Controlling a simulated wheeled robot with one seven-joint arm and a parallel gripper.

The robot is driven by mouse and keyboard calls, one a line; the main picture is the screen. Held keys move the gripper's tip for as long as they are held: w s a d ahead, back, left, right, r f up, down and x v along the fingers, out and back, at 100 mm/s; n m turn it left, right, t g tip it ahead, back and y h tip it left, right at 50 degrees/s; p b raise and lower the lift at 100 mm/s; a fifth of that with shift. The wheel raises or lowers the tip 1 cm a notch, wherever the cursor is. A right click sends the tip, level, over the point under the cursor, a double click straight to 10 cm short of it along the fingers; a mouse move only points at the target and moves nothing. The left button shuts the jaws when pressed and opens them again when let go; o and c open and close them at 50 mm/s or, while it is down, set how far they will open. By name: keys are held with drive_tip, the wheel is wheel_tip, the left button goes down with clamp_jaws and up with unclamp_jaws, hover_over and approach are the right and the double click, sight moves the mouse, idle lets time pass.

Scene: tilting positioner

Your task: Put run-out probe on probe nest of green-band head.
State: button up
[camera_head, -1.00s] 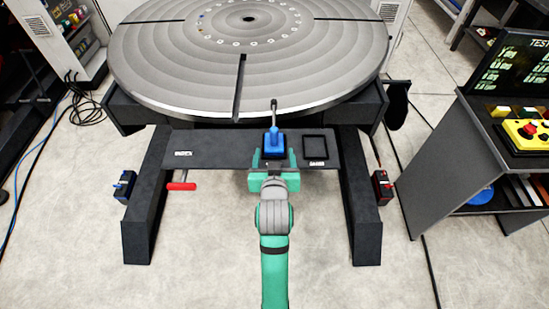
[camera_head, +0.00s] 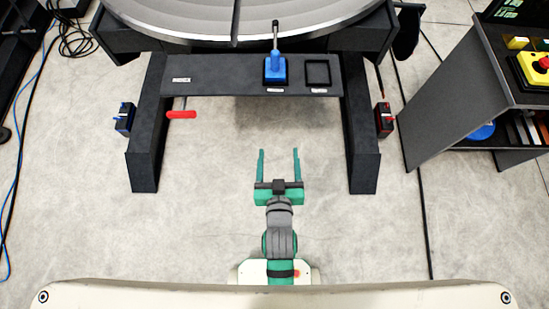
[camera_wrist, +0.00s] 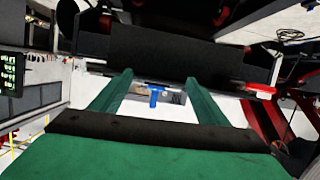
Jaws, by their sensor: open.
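The blue run-out probe (camera_head: 275,69), with a dark upright stem, stands in a square on the dark shelf (camera_head: 215,75) in front of the turntable. An empty black square frame (camera_head: 317,73) lies just right of it. My gripper (camera_head: 278,151) is open and empty, well short of the shelf, with its fingers pointing towards it. In the wrist view, which looks upside down, the blue probe (camera_wrist: 155,93) shows small and distant between my fingers (camera_wrist: 158,92). I cannot make out a green band on any head; the shelf labels are too small to read.
A red handle (camera_head: 181,115) sticks out below the shelf's left part. A blue-marked box (camera_head: 125,118) and a red-marked box (camera_head: 384,119) sit by the dark legs. The turntable (camera_head: 200,22) rises behind. A grey console (camera_head: 470,100) stands at right. Floor around my gripper is clear.

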drive_tip(key=s+a+r+t, duration=0.1)
drive_tip(key=s+r, duration=0.1)
drive_tip(key=s, duration=1.6)
drive_tip(key=shift+s+r+m, duration=0.3)
drive_tip(key=shift+s, duration=0.05)
